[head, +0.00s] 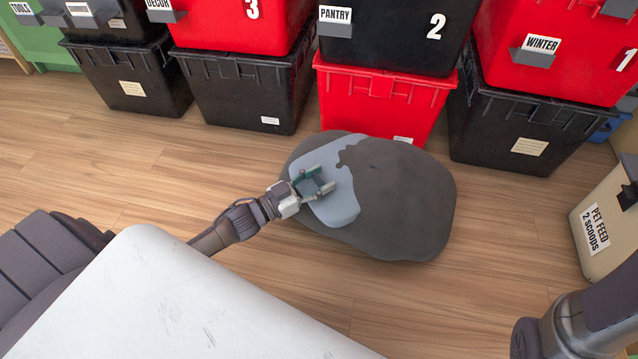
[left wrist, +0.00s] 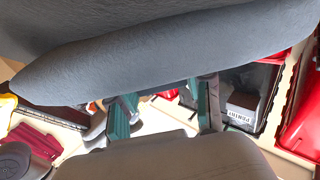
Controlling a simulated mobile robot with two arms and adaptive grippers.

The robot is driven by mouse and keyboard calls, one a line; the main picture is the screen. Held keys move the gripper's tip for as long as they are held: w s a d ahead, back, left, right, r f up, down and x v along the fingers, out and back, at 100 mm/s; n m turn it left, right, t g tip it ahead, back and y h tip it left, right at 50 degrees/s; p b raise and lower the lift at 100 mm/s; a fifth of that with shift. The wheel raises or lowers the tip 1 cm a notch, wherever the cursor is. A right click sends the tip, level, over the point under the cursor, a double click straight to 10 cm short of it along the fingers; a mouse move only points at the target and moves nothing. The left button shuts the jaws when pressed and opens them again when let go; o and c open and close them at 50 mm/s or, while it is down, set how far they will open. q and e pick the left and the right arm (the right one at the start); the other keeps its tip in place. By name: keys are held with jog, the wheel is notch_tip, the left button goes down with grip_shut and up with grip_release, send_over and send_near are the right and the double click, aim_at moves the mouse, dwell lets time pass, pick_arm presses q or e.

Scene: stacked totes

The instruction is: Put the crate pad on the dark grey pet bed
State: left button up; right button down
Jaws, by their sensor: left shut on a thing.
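The crate pad (head: 343,208) is a flat light blue-grey piece. It lies over the left part of the dark grey pet bed (head: 410,205), a rounded cushion on the floor, and its right edge looks wavy where it meets the bed. My left gripper (head: 320,182) is over the pad, shut on it. In the left wrist view the pad (left wrist: 160,62) runs as a blue-grey band across the top, by the teal-sided fingers (left wrist: 165,108). The exact grip point is hard to see. My right gripper is out of view; only part of my right arm shows at the lower right.
Stacked black and red totes stand behind the bed; a red tote (head: 375,100) is close to its back edge. A pet feed bin (head: 605,215) stands at the right. Wood floor (head: 110,170) is clear left of the bed.

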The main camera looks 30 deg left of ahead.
pick_arm(q)
jog(key=o, duration=1.4)
jog(key=shift+c, duration=0.2)
